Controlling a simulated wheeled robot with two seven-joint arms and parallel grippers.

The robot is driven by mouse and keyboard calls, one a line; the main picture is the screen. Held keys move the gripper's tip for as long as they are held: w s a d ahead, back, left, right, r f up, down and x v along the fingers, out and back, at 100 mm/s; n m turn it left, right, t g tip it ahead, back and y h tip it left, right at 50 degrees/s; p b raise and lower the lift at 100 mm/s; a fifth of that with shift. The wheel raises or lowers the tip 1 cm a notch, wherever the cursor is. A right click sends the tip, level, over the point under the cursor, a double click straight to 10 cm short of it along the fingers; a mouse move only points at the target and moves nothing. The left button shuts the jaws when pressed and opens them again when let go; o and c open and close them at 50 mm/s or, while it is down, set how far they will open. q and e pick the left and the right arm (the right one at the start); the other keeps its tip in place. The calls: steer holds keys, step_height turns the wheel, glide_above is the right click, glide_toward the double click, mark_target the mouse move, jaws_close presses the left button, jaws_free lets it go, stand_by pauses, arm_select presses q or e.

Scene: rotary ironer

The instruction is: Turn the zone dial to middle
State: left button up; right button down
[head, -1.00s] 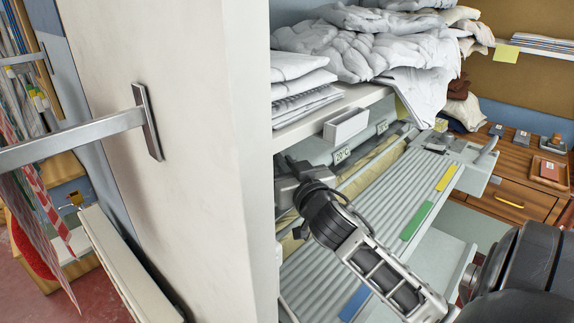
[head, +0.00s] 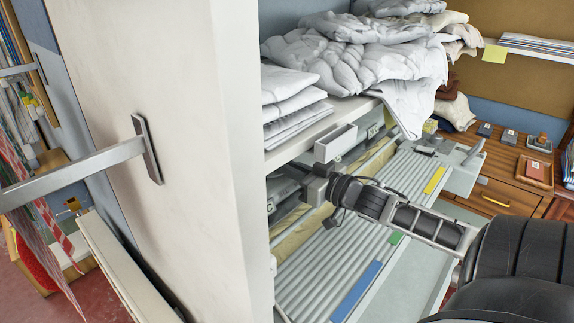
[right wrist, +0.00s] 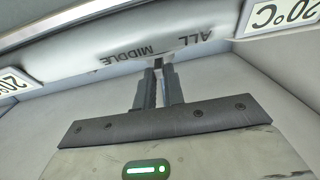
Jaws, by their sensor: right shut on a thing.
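The ironer's front panel shows in the right wrist view with the printed words MIDDLE (right wrist: 134,54) and ALL (right wrist: 193,38), upside down there. My right gripper (right wrist: 158,82) is shut on a small dark piece by these words, seemingly the zone dial (right wrist: 158,63). The fingers hide most of the dial, so its setting cannot be read. In the head view the right gripper (head: 290,178) reaches under the shelf to the ironer, and the dial is hidden. My left gripper is not in view.
A shelf with folded white linen (head: 290,95) hangs over the ironer. A small white box (head: 335,143) sits at its edge. A tall pale panel (head: 190,150) with a metal bar (head: 80,170) stands on the left. The slatted ironer bed (head: 320,265) lies below my arm.

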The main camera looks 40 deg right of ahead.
steer(key=shift+w+d+f+n+y+b, duration=0.1)
steer(key=shift+d+n+y+b, duration=0.1)
steer(key=shift+d+n+y, duration=0.3)
steer(key=shift+w+d+f+n+y+b, duration=0.15)
steer(key=shift+n+y, duration=0.25)
steer(key=shift+y, duration=0.3)
steer(key=shift+d+n+g+y+b, duration=0.4)
steer(key=shift+n+g+y+b, duration=0.25)
steer(key=shift+y, duration=0.25)
steer(key=shift+w+d+r+n+g+y+b, duration=0.2)
steer(key=shift+d+n+g+y+b, duration=0.15)
steer(key=shift+n+y+b, duration=0.5)
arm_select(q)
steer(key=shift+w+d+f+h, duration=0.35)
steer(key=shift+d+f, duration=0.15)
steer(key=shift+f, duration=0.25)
arm_select(e)
steer(key=shift+y, duration=0.25)
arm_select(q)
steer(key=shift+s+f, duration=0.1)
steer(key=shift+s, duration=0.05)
arm_select(e)
steer(key=c, duration=1.5)
jaws_free()
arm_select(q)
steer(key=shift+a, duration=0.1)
